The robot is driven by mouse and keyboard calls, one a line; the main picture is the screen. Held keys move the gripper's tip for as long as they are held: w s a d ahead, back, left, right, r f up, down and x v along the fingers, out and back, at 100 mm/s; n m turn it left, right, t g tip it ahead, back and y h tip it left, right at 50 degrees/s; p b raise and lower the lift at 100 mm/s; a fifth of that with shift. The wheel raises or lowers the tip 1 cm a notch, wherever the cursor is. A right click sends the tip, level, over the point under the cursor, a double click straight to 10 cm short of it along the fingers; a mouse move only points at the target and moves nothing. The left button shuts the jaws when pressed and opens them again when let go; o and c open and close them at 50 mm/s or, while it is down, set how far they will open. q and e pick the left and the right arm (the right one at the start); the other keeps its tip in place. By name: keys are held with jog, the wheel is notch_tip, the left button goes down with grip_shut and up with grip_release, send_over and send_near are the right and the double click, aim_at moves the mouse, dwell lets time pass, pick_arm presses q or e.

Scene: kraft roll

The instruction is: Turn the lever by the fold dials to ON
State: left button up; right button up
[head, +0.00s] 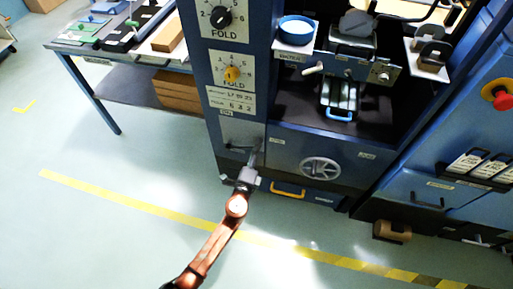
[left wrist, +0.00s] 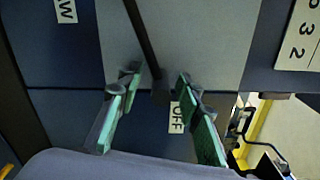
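The lever (left wrist: 143,38) is a dark thin bar over a light grey plate (left wrist: 190,35) on the blue machine front. In the head view the plate (head: 232,130) is below the black fold dial (head: 221,17) and the yellow fold dial (head: 232,74). My left gripper (head: 252,162) is at the plate's lower right. In the left wrist view its green-padded fingers (left wrist: 158,82) are apart, with the lever's end showing between them; I cannot tell whether either touches it. An OFF label (left wrist: 176,117) is near the lever's end. My right gripper is out of view.
A handwheel (head: 320,169) and a yellow handle (head: 287,189) are on the machine front right of my gripper. A blue-edged table (head: 100,60) stands at the left. The floor in front is clear, with a yellow line (head: 130,207).

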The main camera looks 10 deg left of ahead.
pick_arm(q)
jog(key=shift+c, duration=0.2)
grip_shut()
dwell(0.4)
